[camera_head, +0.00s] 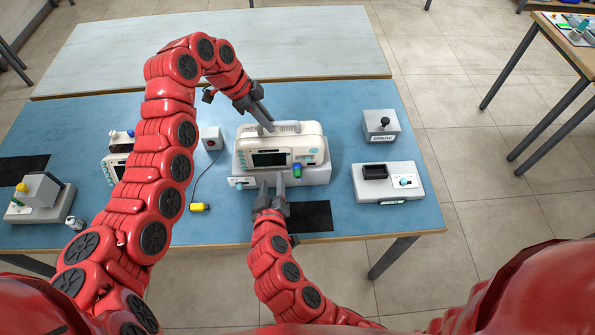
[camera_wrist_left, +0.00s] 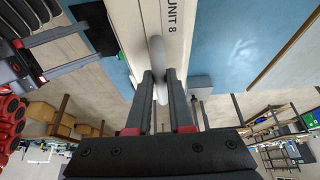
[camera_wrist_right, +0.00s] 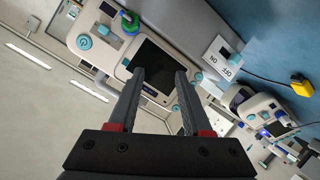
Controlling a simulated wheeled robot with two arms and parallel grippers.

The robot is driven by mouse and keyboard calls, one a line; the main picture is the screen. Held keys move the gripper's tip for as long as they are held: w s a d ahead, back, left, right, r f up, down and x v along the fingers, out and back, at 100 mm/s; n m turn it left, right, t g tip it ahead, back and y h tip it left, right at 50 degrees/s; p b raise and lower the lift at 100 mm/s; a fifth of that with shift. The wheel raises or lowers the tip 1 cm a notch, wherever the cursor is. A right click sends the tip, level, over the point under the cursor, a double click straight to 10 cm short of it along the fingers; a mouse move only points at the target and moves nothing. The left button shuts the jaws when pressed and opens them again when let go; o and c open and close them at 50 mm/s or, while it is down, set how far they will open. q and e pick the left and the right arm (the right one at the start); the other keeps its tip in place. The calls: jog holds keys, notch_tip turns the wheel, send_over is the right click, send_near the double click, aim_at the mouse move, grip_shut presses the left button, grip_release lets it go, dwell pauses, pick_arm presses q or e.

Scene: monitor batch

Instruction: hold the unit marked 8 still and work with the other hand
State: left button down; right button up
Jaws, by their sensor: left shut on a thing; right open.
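The white monitor marked UNIT 8 (camera_head: 307,143) sits upright on a grey dock (camera_head: 316,177). Its dark screen faces me, and a green and blue connector (camera_head: 297,170) shows at its lower right front. My left gripper (camera_head: 267,127) is shut on the monitor's top handle; in the left wrist view the fingers (camera_wrist_left: 159,75) close around the handle (camera_wrist_left: 157,50) beside the UNIT 8 label (camera_wrist_left: 172,18). My right gripper (camera_head: 271,180) is open and empty at the dock's front; its fingers (camera_wrist_right: 159,73) stand apart before the screen (camera_wrist_right: 152,62) in the right wrist view.
A second monitor (camera_head: 115,167) is partly behind my left arm. A yellow plug (camera_head: 199,207) on a cable lies left of the dock. At right are a knobbed grey box (camera_head: 380,130) and a tray-like device (camera_head: 388,182). A black mat (camera_head: 312,217) lies at the front edge.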

aim_at(296, 176)
jog(key=s+d+m+g+h, duration=0.2)
jog(key=s+d+m+h, duration=0.1)
jog(key=d, duration=0.1)
jog(key=shift+d+r+x, duration=0.1)
jog(key=shift+x, duration=2.05)
jog(key=shift+d+r+x, duration=0.1)
jog(key=shift+d+x, duration=0.05)
jog(key=shift+x, duration=2)
grip_shut()
